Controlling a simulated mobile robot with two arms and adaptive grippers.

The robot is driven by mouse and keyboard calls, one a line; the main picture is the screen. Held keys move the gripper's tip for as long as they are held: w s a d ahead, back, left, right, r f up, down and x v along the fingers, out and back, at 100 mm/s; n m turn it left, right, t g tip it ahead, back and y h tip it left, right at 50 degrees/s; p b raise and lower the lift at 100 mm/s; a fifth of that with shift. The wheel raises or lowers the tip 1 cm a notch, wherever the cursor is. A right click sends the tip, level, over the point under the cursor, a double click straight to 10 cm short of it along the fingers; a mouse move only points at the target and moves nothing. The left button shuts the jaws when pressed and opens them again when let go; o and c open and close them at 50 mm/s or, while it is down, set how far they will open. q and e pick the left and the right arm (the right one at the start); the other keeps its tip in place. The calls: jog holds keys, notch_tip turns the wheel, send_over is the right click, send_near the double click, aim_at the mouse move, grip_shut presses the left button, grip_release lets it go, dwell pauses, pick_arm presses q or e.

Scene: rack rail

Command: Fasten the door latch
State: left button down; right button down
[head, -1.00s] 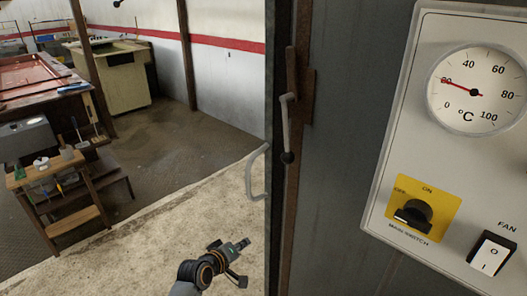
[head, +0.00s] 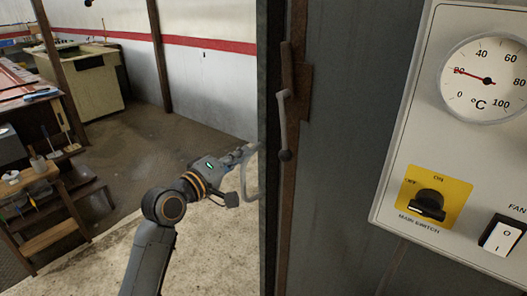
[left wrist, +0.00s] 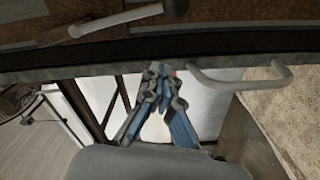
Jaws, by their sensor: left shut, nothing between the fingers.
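The door latch is a pale metal lever (head: 283,115) with a dark round knob at its lower end, on a rusty plate (head: 302,92) on the grey panel. It hangs nearly upright in the head view; in the left wrist view the lever (left wrist: 118,20) lies along the top. A grey bent handle (head: 246,178) sits on the door edge, left of the latch; it also shows in the left wrist view (left wrist: 245,84). My left gripper (head: 248,152) is shut and empty beside the door edge, near that handle, left of and below the latch. My right gripper is not in view.
A control box (head: 395,200) with a temperature dial, main switch and fan switch stands right of the latch. A workbench and wooden step shelf (head: 50,235) are at the far left. The floor between them and the door is clear.

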pick_arm(q)
jog(key=p+x, duration=0.1)
jog(key=x, duration=0.8)
jog(key=shift+w+d+r+p, duration=0.15)
jog(key=shift+w+p, duration=0.1)
jog(key=shift+p, duration=0.15)
jog(key=s+d+p, duration=0.1)
jog(key=s+d+f+p, duration=0.1)
jog(key=s, duration=0.1)
jog(key=shift+d+f, duration=0.1)
jog(key=shift+f, duration=0.25)
